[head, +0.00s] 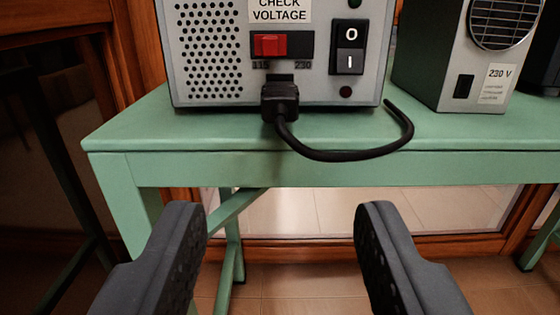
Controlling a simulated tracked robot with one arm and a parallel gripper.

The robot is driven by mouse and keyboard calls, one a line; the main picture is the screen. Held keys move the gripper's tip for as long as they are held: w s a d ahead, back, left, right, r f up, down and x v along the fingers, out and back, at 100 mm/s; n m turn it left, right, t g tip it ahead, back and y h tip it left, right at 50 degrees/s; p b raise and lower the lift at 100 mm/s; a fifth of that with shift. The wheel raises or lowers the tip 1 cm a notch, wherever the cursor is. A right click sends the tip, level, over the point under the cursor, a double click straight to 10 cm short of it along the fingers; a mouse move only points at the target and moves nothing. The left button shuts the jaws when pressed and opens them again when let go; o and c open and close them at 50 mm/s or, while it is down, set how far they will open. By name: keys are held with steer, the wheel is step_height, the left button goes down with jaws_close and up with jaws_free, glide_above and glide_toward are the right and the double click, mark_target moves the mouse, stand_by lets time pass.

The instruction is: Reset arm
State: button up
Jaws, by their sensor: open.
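My gripper (280,235) is open and empty, its two dark fingers apart in the lower part of the head view. It is in front of and below the front edge of a green table (330,168). On the table stands a grey power supply box (210,55) with a "CHECK VOLTAGE" label. It has a red slide switch (270,45) at the 115 side and a black rocker switch (347,48). A black plug (280,100) sits in the box's lower socket. Its cable (350,155) loops over the table's front edge. Nothing is between the fingers.
A second grey box (455,60) with a round grille and a "230 V" label stands to the right on the table. A dark object is cut off at the far right edge. Wood panelling is behind the table. The tiled floor (280,283) below looks clear between the table legs.

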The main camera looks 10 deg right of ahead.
steer(key=w+d+r+g+y+p, duration=0.1)
steer(key=d+r+y, duration=0.1)
steer(key=r, duration=1.4)
steer(key=w+d+r+g+y, duration=0.1)
steer(key=d+r+y, duration=0.1)
steer(key=r, duration=1.3)
steer(key=s+d+r, duration=0.5)
steer(key=s+r, duration=0.2)
steer(key=r, duration=0.1)
steer(key=s+d+r+n+h, duration=0.1)
steer(key=s+d+r, duration=0.4)
steer(key=s+r, duration=0.3)
steer(key=s+d+r, duration=0.5)
steer(key=s+r, duration=0.3)
steer(key=r, duration=0.2)
steer(key=shift+d+h+p, duration=0.25)
steer(key=shift+h+p, duration=0.15)
steer(key=shift+w+a, duration=0.1)
